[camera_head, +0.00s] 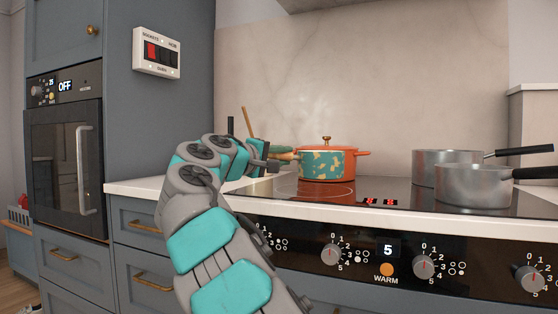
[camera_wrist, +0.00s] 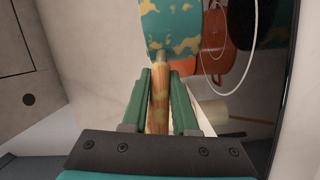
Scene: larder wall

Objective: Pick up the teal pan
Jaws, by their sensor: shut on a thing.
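The teal pan (camera_head: 321,164) has yellowish patches and sits in front of an orange pot at the left of the hob. In the wrist view the pan's body (camera_wrist: 170,22) shows at the top, with its wooden handle (camera_wrist: 160,95) running down between the green fingers. My gripper (camera_head: 284,155) is shut on that handle, coming from the left. In the wrist view my gripper (camera_wrist: 162,88) has one finger on each side of the handle. I cannot tell whether the pan touches the hob.
The orange lidded pot (camera_head: 345,155) stands right behind the pan. Two steel saucepans, a back one (camera_head: 440,160) and a front one (camera_head: 474,185), stand at the right of the black hob (camera_head: 390,190). Hob surface is free between them and the pan. Knobs line the front panel.

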